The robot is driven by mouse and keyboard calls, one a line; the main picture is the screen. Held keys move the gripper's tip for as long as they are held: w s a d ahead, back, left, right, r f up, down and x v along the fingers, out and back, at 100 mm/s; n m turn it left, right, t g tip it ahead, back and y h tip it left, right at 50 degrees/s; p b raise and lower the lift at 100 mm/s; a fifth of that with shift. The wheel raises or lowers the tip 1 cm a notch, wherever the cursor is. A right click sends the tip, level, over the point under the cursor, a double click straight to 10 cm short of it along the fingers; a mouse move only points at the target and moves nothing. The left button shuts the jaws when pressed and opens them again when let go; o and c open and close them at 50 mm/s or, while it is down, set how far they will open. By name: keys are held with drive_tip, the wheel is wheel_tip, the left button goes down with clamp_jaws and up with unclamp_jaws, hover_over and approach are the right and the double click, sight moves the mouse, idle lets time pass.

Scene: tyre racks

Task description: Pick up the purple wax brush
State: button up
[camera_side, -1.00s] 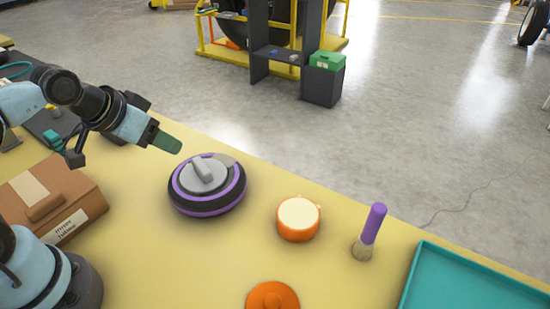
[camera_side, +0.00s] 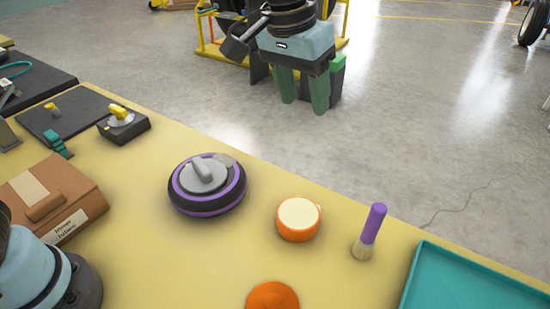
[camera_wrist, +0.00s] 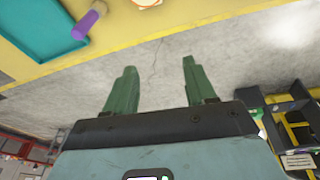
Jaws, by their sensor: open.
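The purple wax brush (camera_side: 373,223) stands upright on the yellow table, purple handle up and pale bristles down, between the orange tin and the teal tray. In the wrist view the brush (camera_wrist: 87,22) shows at the upper left, beyond my fingertips and to their left. My gripper (camera_side: 304,106) has green fingers spread apart with nothing between them. It points down, high up and left of the brush in the side view, with the floor behind it. In the wrist view my gripper (camera_wrist: 157,70) is also empty.
An orange tin with a cream top (camera_side: 298,218) stands left of the brush. The teal tray (camera_side: 470,284) lies close on its right. A purple-and-black round device (camera_side: 207,187), an orange lid (camera_side: 272,297) and a cardboard box (camera_side: 48,200) are further left.

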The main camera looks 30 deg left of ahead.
drive_tip(key=d+f+g, duration=0.1)
drive_tip(key=d+f, duration=0.1)
drive_tip(key=d, duration=0.7)
drive_tip(key=m+g+y, duration=0.1)
hover_over(375, 219)
drive_tip(key=w, duration=0.1)
wheel_tip(375, 219, down, 2)
drive_tip(key=shift+f, duration=6.3)
clamp_jaws()
